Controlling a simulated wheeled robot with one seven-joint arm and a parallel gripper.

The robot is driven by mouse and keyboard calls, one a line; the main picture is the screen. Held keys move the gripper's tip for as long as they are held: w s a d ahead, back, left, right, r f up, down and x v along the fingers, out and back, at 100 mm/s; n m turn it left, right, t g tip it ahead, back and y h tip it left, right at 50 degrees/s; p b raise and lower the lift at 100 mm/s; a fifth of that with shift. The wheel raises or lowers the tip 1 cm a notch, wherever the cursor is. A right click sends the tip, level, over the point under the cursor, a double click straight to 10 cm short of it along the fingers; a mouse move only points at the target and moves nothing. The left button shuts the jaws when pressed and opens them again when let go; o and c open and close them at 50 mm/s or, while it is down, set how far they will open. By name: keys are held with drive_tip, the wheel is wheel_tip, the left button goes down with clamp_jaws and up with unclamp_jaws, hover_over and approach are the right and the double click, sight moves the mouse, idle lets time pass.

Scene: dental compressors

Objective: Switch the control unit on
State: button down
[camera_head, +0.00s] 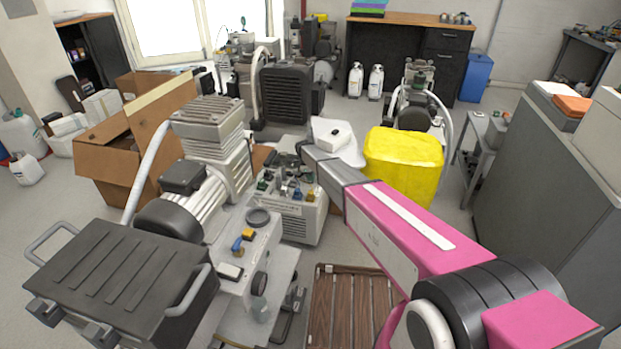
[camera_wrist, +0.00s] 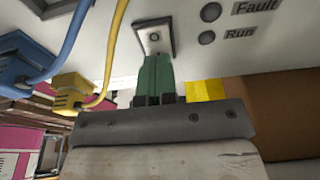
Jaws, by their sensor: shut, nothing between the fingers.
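In the wrist view, the pale front of the control unit (camera_wrist: 260,55) fills the top. It carries a square plate with a small round switch (camera_wrist: 155,37). Two dark round lamps labelled Fault (camera_wrist: 211,12) and Run (camera_wrist: 207,37) sit right of it. My gripper (camera_wrist: 155,62) has its green fingers shut together and empty. Their tips are right at the lower edge of the switch plate in the picture; I cannot tell whether they touch it. In the head view my gripper is hidden behind my arm's white end, and I cannot make out the switch.
A blue plug (camera_wrist: 22,75) and a yellow plug (camera_wrist: 75,92) with cables hang close left of my fingers. In the head view a compressor (camera_head: 200,190) stands left of my arm, a yellow-covered bin (camera_head: 403,160) behind it, and a grey cabinet (camera_head: 540,180) at right.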

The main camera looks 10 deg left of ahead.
sight(306, 180)
drive_tip(key=shift+s+d+f, duration=0.1)
drive_tip(key=shift+d+f, duration=0.3)
drive_tip(key=shift+d, duration=0.15)
idle(0.5)
drive_tip(key=shift+a, duration=0.1)
drive_tip(key=shift+w+a+r, duration=0.15)
drive_tip(key=shift+w+a, duration=0.05)
drive_tip(key=shift+a, duration=0.4)
drive_tip(key=shift+a+r, duration=0.25)
drive_tip(key=shift+r, duration=0.05)
drive_tip(key=a+r+h, duration=0.2)
drive_tip(key=a+r, duration=0.1)
drive_tip(key=r, duration=1.1)
drive_tip(key=shift+y, duration=0.3)
drive_tip(key=x, duration=0.9)
drive_tip(key=a+x, duration=0.1)
drive_tip(key=x, duration=0.4)
drive_tip(key=shift+f, duration=0.15)
